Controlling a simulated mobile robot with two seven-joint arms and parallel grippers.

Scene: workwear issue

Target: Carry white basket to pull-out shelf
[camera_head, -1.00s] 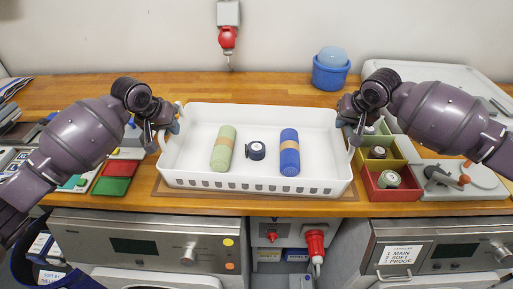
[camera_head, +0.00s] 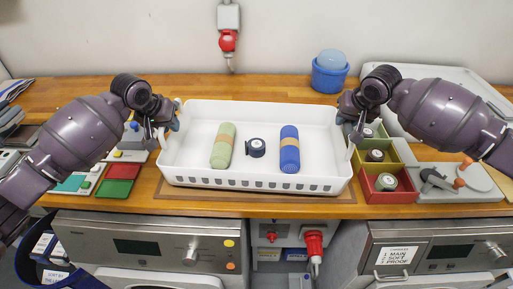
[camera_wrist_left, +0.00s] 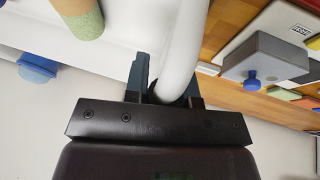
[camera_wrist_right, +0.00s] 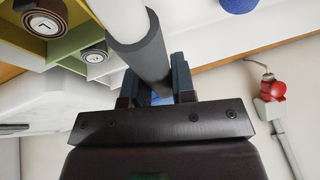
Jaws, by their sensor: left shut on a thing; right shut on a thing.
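The white basket (camera_head: 256,184) is at the middle of the wooden counter in the head view. It holds a green roll (camera_head: 223,146), a dark round item (camera_head: 256,148) and a blue roll (camera_head: 290,150). My left gripper (camera_head: 168,128) is shut on the basket's left handle, a white bar (camera_wrist_left: 188,45) in the left wrist view. My right gripper (camera_head: 349,122) is shut on the right handle, which shows a grey sleeve (camera_wrist_right: 143,50) in the right wrist view. The basket looks level; whether its base touches the counter is unclear. I cannot make out a pull-out shelf.
Red, green and yellow bins (camera_head: 386,186) with round items stand right of the basket. Red and green trays (camera_head: 117,187) lie to its left. A blue tub (camera_head: 330,74) stands behind. Machines with control panels (camera_head: 150,243) are below the counter's front edge.

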